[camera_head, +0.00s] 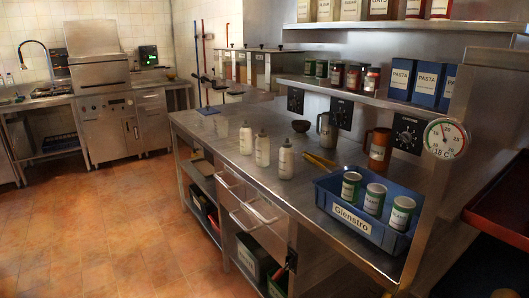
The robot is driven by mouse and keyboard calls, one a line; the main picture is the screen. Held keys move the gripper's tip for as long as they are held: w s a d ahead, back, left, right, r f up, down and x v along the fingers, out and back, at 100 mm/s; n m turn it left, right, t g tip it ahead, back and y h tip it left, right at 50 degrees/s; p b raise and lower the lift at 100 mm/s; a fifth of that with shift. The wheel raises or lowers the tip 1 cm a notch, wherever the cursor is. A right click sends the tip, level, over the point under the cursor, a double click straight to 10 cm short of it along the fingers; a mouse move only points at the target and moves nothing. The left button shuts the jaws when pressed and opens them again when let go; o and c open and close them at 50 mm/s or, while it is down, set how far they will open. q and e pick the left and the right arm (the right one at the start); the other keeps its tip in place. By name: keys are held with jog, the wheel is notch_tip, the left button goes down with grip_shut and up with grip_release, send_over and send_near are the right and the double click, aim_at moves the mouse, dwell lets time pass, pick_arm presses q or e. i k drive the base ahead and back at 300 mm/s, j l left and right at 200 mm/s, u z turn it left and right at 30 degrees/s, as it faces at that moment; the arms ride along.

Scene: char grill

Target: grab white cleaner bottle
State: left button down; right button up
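Three white bottles stand upright in a slanting row on the steel counter (205,128), near its front edge. They are the left bottle (246,140), the middle bottle (262,149) and the right bottle (285,160). Each has a pale body and a narrow top. Their labels are too small to read, so I cannot tell which one is cleaner. Neither of my grippers is in view, and nothing touches the bottles.
A blue crate (352,224) with several green-and-white cans stands on the counter at the right. A yellow-handled tool (320,160), a dark bowl (301,126), a metal jug (327,132) and a brown container (380,149) are nearby. The tiled floor (135,220) left of the counter is clear.

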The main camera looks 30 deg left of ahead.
aim_at(262, 141)
jog(key=j+z, duration=0.2)
jog(key=j, duration=0.35)
jog(key=j+z, duration=0.2)
jog(key=j, duration=0.35)
jog(key=k+j+z, duration=0.2)
jog(key=j, duration=0.3)
jog(key=j+z, duration=0.2)
jog(key=j, duration=0.35)
